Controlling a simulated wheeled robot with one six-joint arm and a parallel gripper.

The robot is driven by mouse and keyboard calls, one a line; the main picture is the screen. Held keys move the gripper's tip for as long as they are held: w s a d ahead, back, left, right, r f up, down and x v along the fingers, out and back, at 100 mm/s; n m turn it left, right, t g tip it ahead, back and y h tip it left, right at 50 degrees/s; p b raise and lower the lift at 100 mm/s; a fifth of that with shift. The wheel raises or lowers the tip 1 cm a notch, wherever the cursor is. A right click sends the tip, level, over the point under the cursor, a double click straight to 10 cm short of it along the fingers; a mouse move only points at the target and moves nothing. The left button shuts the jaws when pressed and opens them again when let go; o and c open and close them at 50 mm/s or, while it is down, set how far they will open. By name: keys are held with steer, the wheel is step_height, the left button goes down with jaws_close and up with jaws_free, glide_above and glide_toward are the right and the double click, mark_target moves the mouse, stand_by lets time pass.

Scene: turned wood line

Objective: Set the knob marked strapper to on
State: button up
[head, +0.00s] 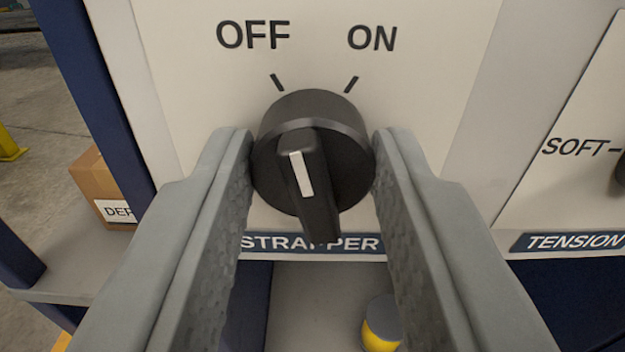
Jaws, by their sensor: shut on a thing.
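The black strapper knob (345,175) sits on a pale panel (190,60), above a blue label reading STRAPPER (345,245). Its raised grip bar has a white pointer line (301,175) that leans up and to the left, toward the OFF mark (277,82). The ON mark (351,84) is at the knob's upper right. My gripper (312,140) has one grey finger on each side of the knob and is shut on its round body. The fingers hide the ends of the label.
A second panel with a label reading TENSION (575,242) and the word SOFT is at the right, its knob mostly out of view. A cardboard box (95,185) stands on a grey shelf at the left. A yellow and grey object (381,325) is below.

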steer(key=m, duration=0.4)
steer(key=shift+m, duration=0.3)
steer(key=m, duration=0.4)
steer(key=shift+m, duration=0.3)
steer(key=o, duration=1)
steer(key=s, duration=1.7)
steer(key=shift+s+a, duration=0.25)
